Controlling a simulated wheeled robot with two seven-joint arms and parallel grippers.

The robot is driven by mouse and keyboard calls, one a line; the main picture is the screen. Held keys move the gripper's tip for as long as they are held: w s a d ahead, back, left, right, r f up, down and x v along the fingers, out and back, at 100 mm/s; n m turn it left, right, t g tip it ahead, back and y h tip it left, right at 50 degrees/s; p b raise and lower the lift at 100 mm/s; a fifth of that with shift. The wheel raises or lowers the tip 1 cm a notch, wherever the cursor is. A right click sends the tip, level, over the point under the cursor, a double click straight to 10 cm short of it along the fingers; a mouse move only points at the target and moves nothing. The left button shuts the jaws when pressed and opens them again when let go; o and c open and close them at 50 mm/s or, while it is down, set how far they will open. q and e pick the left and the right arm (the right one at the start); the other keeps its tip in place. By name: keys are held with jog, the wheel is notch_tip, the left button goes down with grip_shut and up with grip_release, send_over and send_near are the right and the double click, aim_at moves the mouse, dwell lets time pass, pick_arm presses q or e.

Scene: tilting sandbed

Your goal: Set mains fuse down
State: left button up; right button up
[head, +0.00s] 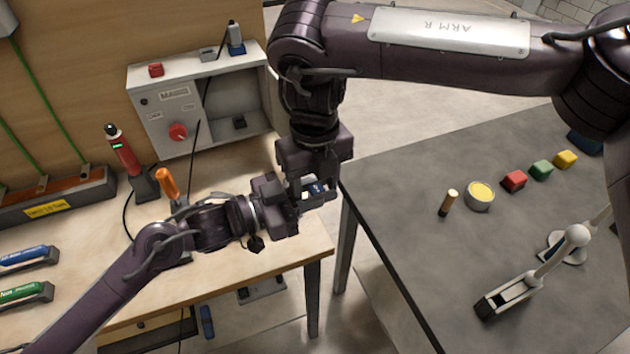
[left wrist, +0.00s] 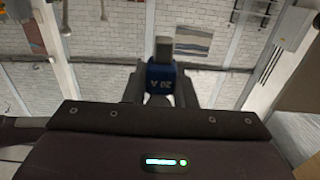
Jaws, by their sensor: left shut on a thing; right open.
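In the head view the fuse (head: 318,187) shows as a small dark blue patch, mostly hidden by both grippers. My left gripper (head: 303,199) is shut on it, above the wooden bench's right edge. My right gripper (head: 317,190) points down from above, open, its fingers close around or beside the fuse; I cannot tell whether they touch it.
A grey mains box (head: 165,113) with a red knob (head: 178,132) stands at the back of the wooden bench (head: 265,262); a blue part (head: 236,40) sits on top. The grey table (head: 400,215) at right holds colored blocks and a yellow-topped tin (head: 480,194).

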jog(key=c, duration=0.9)
pick_arm(q)
jog(key=o, duration=1.1)
pick_arm(e)
jog(key=shift+c, duration=0.9)
